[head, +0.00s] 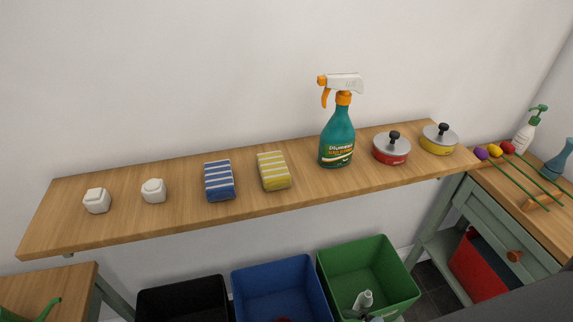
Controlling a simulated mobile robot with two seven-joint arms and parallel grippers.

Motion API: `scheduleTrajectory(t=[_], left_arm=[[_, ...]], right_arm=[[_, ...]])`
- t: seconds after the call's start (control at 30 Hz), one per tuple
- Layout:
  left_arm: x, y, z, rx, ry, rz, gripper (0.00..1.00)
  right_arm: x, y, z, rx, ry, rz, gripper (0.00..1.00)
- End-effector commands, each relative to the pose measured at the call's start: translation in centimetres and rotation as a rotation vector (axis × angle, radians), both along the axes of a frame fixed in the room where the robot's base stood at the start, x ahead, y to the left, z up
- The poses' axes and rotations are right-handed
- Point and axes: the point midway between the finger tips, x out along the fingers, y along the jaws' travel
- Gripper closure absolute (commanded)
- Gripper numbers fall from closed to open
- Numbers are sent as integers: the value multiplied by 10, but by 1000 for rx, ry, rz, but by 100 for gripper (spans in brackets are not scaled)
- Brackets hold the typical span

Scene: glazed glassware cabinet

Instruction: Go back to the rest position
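The wooden shelf (120,236) runs across the middle of the view.
A green-grey table (507,237) at right bears a pump bottle (528,132). Another wooden surface (60,285) is at lower left.

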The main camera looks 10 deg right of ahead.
Motion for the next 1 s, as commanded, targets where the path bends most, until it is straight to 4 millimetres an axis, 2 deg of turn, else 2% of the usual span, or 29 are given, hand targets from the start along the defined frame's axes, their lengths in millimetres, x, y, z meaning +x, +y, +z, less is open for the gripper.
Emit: scheduleTrajectory(t=[0.17,0.5,0.9,0.97,1.0], left_arm=[[0,0,0,0,0,0,24],[0,0,0,0,-1,0,24],[0,0,0,0,0,0,24],[0,0,0,0,0,0,24],[0,0,0,0,0,0,24]], right_arm=[[-9,4,36,182,-16,-270,1],[-35,-30,98,416,50,-734,1],[-67,-52,143,552,180,-984,1],[-71,-51,148,571,199,-1010,1],[-71,-42,145,597,203,-1028,1]])
